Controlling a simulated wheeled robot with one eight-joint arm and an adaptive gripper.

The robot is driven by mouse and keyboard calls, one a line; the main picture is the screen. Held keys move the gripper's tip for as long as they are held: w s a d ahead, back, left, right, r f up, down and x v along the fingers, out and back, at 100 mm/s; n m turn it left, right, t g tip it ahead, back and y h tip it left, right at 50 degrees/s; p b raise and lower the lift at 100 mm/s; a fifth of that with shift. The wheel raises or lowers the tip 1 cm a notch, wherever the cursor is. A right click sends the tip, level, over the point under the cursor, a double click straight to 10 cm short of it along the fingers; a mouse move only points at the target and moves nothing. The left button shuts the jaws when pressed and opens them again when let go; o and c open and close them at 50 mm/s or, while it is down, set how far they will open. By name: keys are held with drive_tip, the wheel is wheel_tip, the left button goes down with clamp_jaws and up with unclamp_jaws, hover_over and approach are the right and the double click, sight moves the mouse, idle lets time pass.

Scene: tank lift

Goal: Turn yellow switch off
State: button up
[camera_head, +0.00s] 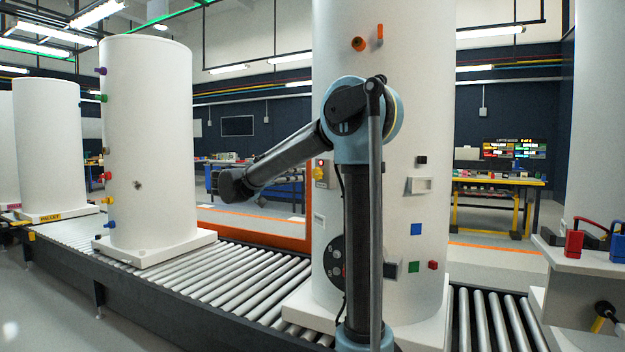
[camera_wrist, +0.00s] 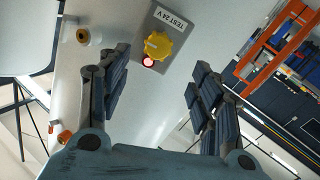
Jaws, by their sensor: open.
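The yellow switch (camera_wrist: 158,45) is a rotary knob on a grey box (camera_wrist: 170,20) labelled "TEST 24 V", mounted on the white tank wall. A lit red lamp (camera_wrist: 148,62) sits beside the knob. In the head view the small yellow switch (camera_head: 318,173) shows on the left side of the near tank (camera_head: 410,60), beside my arm. My gripper (camera_wrist: 157,72) is open and empty in the wrist view. Its two dark padded fingers are spread, with the switch beyond them in the gap, apart from both.
A copper-and-white fitting (camera_wrist: 88,37) sticks out of the tank near the left finger. A roller conveyor (camera_head: 235,285) carries the tanks. Another white tank (camera_head: 150,150) stands to the left.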

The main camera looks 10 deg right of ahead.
sight(315, 174)
drive_tip(key=x, duration=1.1)
drive_tip(key=shift+w+d, duration=0.1)
drive_tip(key=shift+d, duration=0.1)
drive_tip(key=shift+c, duration=0.6)
drive_tip(key=c, duration=0.9)
